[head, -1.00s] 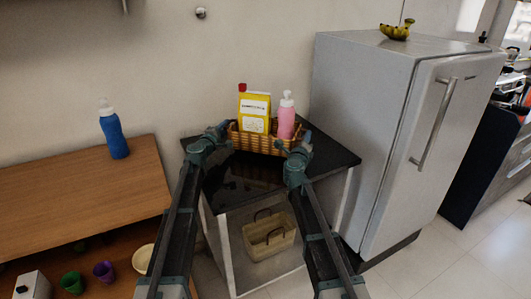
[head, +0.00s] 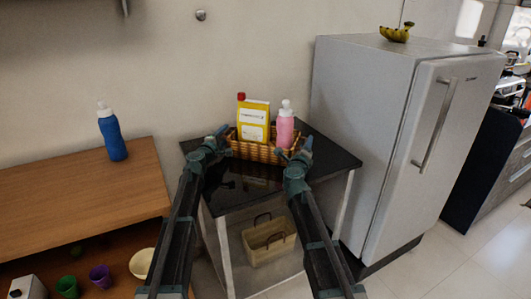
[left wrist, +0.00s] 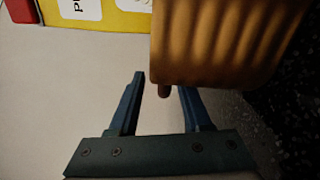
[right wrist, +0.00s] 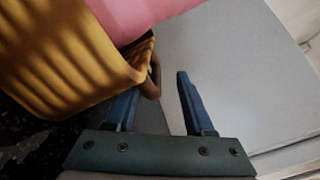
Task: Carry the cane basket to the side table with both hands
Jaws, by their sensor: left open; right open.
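The cane basket (head: 262,152) stands on the black top of the side table (head: 232,190). In the left wrist view, a brown handle end (left wrist: 164,91) shows between the spread fingers, beside the basket wall (left wrist: 215,45). In the right wrist view, a brown handle loop (right wrist: 154,80) lies between the fingers; contact is unclear.
A fridge (head: 370,140) with bananas (head: 397,32) on top stands close right of the table. A wooden table (head: 70,195) with a blue bottle (head: 112,137) is at left. A second, paler basket (head: 268,242) sits below the tabletop. The tabletop's front part is clear.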

